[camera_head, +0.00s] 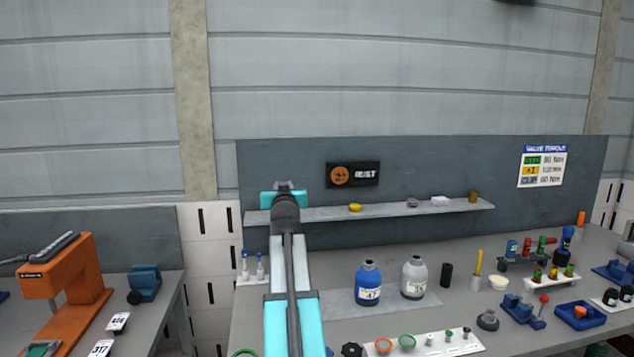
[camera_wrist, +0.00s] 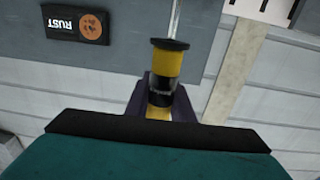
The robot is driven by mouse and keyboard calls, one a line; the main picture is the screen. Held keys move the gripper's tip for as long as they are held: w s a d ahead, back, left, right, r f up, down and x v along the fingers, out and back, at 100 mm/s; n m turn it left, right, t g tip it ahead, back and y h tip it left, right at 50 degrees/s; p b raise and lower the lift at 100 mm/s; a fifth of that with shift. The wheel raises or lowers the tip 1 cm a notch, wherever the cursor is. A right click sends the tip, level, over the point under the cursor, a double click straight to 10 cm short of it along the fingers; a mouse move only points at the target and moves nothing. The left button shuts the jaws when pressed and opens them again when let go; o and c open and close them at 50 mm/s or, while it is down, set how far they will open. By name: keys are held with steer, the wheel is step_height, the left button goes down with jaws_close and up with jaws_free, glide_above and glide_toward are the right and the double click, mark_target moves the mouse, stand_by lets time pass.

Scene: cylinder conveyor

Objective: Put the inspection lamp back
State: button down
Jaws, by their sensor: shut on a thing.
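In the wrist view my gripper (camera_wrist: 162,88) is shut on a yellow and black cylinder (camera_wrist: 167,64), which looks like the inspection lamp. Its black end cap points away from the palm. In the head view my gripper (camera_head: 285,193) is raised in front of the left end of the wall shelf (camera_head: 315,215). The held lamp is hidden there behind my wrist and arm. I cannot tell how far the lamp is from the shelf or the backboard.
The shelf holds a yellow item (camera_head: 355,208), a grey item (camera_head: 412,202), a white block (camera_head: 440,201) and a brownish can (camera_head: 473,197). A dark RUST sign (camera_head: 353,175) hangs above it. Below, blue (camera_head: 368,284) and grey (camera_head: 414,279) bottles stand on the crowded bench.

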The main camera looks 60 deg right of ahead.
steer(key=w+a+f+n+t+y, duration=0.3)
steer(key=w+a, duration=0.8)
steer(key=a, duration=0.5)
steer(key=w+a+f+n+t+y, duration=0.2)
steer(key=w+a+f+y, duration=0.1)
steer(key=w+a, duration=1)
steer(key=w+a+f+n+y, duration=0.1)
steer(key=a+f+n+y, duration=0.1)
steer(key=a, duration=1.1)
steer(key=a+f+n+t+y, duration=0.1)
steer(key=a+y, duration=0.2)
steer(key=a, duration=1)
steer(key=w+a+f+n+t+y, duration=0.1)
steer(key=a+f+n+y, duration=0.1)
steer(key=a, duration=1.1)
steer(key=shift+w+a+f+n+y, duration=0.3)
steer(key=shift+w+a+f+y, duration=0.05)
steer(key=shift+y, duration=0.35)
